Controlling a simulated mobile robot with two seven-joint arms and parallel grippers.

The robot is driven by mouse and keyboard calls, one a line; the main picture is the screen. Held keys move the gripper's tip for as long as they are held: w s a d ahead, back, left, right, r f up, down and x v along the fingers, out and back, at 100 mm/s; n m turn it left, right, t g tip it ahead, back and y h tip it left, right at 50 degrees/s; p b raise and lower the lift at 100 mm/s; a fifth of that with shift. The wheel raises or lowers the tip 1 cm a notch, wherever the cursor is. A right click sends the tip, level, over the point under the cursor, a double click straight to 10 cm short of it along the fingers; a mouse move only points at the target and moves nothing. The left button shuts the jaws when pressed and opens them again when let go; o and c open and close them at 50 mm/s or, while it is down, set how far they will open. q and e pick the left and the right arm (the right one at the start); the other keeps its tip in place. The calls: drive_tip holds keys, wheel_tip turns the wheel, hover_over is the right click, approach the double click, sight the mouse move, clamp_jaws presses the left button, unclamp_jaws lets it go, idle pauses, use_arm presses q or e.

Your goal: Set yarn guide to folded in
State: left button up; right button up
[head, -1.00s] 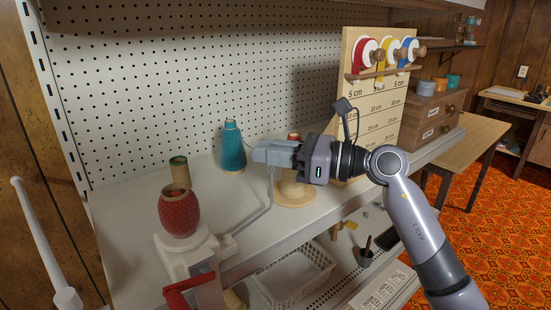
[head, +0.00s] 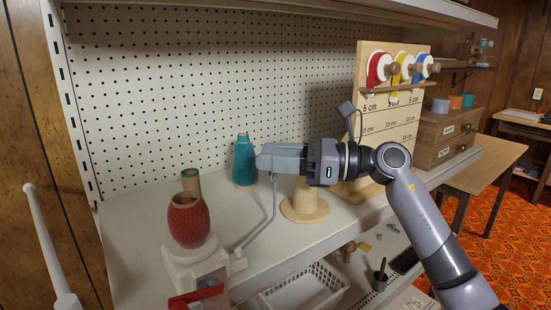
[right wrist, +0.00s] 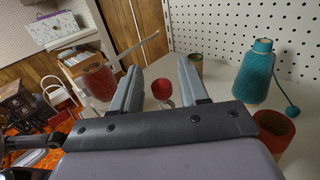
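The yarn guide is a thin grey bent rod (head: 272,205). It runs from the yarn winder's white base (head: 192,262) out to the right and then up towards my right gripper (head: 260,160). In the right wrist view, a red ball (right wrist: 162,89) shows between the two fingers of my right gripper (right wrist: 160,72), with gaps on both sides. It looks like the guide's tip. The fingers are apart. The winder carries a red yarn-wound body (head: 188,222), also in the right wrist view (right wrist: 99,82), and a red crank (head: 195,297). My left gripper is not in view.
A teal yarn cone (head: 243,162) stands behind the gripper, and a green-topped tube (head: 190,180) behind the winder. A wooden spool stand (head: 304,208) is below the gripper. A ribbon board (head: 385,120) stands right. A white basket (head: 305,290) sits on the lower shelf.

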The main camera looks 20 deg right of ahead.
drive_tip(key=shift+d+f, duration=0.1)
drive_tip(key=shift+f, duration=0.05)
drive_tip(key=b+v, duration=0.1)
drive_tip(key=v, duration=0.6)
drive_tip(key=shift+b, duration=0.3)
drive_tip(key=shift+c, duration=0.2)
